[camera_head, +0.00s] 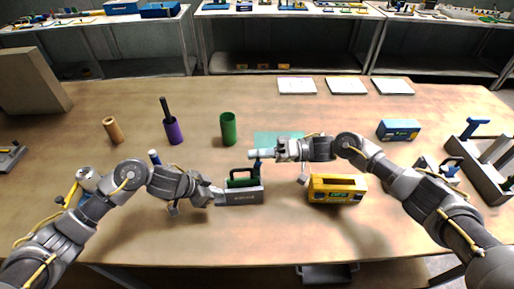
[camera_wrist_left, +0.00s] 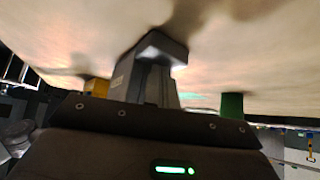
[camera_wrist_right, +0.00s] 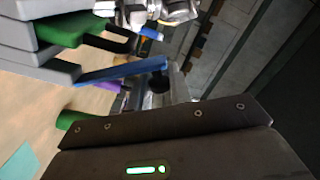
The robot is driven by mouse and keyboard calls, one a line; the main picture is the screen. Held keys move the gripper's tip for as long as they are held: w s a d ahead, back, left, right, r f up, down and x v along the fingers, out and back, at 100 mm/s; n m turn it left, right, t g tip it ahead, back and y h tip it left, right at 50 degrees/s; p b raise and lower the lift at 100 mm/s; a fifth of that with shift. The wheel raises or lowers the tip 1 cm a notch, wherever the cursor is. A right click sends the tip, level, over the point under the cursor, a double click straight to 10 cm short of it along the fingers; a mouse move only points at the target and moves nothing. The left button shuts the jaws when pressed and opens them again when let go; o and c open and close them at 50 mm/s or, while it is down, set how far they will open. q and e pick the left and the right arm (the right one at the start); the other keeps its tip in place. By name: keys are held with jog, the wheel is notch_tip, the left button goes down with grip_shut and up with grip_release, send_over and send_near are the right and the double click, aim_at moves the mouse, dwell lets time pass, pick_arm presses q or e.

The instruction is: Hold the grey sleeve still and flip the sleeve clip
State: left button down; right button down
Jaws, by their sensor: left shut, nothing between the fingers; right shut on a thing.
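The grey sleeve (camera_head: 240,197) lies on the wooden table at the centre, with a green block (camera_head: 243,180) and a dark handle on its top. The blue sleeve clip (camera_head: 257,166) stands up at the sleeve's right part; it shows as a long blue bar in the right wrist view (camera_wrist_right: 122,71). My left gripper (camera_head: 217,195) is shut and empty at the sleeve's left end. Whether it touches the sleeve I cannot tell.
A yellow slotted box (camera_head: 337,188) stands close right, under my right arm. Behind are a green cup (camera_head: 228,129), a purple cup (camera_head: 174,132), a brown cylinder (camera_head: 113,130) and a teal mat (camera_head: 268,138). A blue box (camera_head: 398,130) stands farther right. The front table edge is clear.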

pick_arm(q)
jog(key=shift+a+f, duration=0.1)
jog(key=shift+f, duration=0.05)
pick_arm(e)
jog(key=s+n, duration=0.1)
jog(key=n, duration=0.1)
jog(key=s+n, duration=0.1)
jog(key=n, duration=0.1)
jog(key=shift+s+d+f, duration=0.1)
jog(key=shift+s+f, duration=0.1)
jog(key=shift+f, duration=0.2)
jog(key=shift+s+f+n, duration=0.2)
jog(key=shift+s+n, duration=0.05)
jog(key=shift+n, duration=0.5)
jog(key=shift+s+f+n, duration=0.15)
jog(key=shift+s+n, duration=0.05)
jog(key=shift+n, duration=0.55)
pick_arm(q)
jog(key=shift+s, duration=0.1)
pick_arm(e)
jog(key=c, duration=1.3)
grip_release()
jog(key=shift+f, duration=0.1)
jog(key=shift+c, duration=0.2)
jog(key=shift+d, duration=0.15)
jog(key=d, duration=1.2)
jog(key=shift+w, duration=0.4)
